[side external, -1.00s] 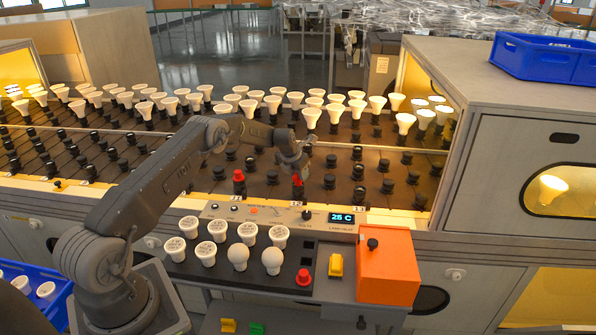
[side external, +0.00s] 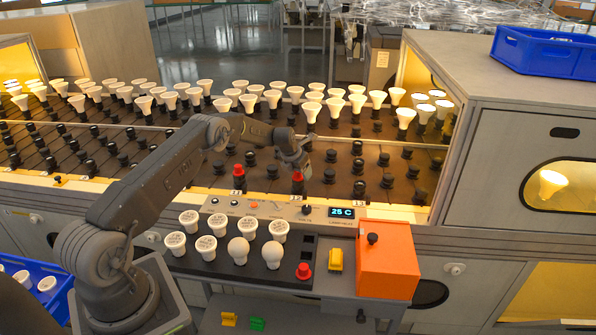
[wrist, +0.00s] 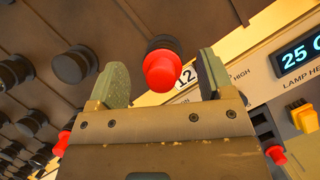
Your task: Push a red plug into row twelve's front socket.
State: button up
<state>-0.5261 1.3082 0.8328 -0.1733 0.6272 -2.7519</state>
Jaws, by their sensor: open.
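A red plug (wrist: 163,72) sits in a black socket (wrist: 166,44) beside the "12" label (wrist: 187,76) in the wrist view. The same plug (side external: 297,176) shows in the side view at the front edge of the rack. My gripper (wrist: 158,80) is open, with one finger on each side of the plug and visible gaps between. In the side view my gripper (side external: 303,162) is just above the plug. How deep the plug sits cannot be told.
Another red plug (side external: 239,171) stands in a front socket to the left. A red plug (side external: 304,271) is at the bulb tray's right end. White bulbs fill the back rows. The control panel (side external: 280,207) and orange box (side external: 388,262) stand in front.

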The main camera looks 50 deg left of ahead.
jog(key=shift+r, duration=0.1)
jog(key=v, duration=1.3)
jog(key=shift+r, duration=0.3)
jog(key=shift+s, duration=0.1)
jog(key=s+d+r+m, duration=0.6)
jog(key=d+r+m, duration=0.3)
jog(key=d+r, duration=0.1)
jog(key=s+d+r+m, duration=0.6)
jog(key=d+r+m, duration=0.3)
jog(key=d+m, duration=0.1)
jog(key=s+d+m, duration=0.5)
jog(key=s+m, duration=0.5)
jog(key=s, duration=0.2)
jog(key=s+d+m+t+h, duration=0.1)
jog(key=s+d+m, duration=0.5)
jog(key=s+m, duration=0.4)
jog(key=shift+s+d, duration=0.3)
jog(key=shift+s, duration=0.55)
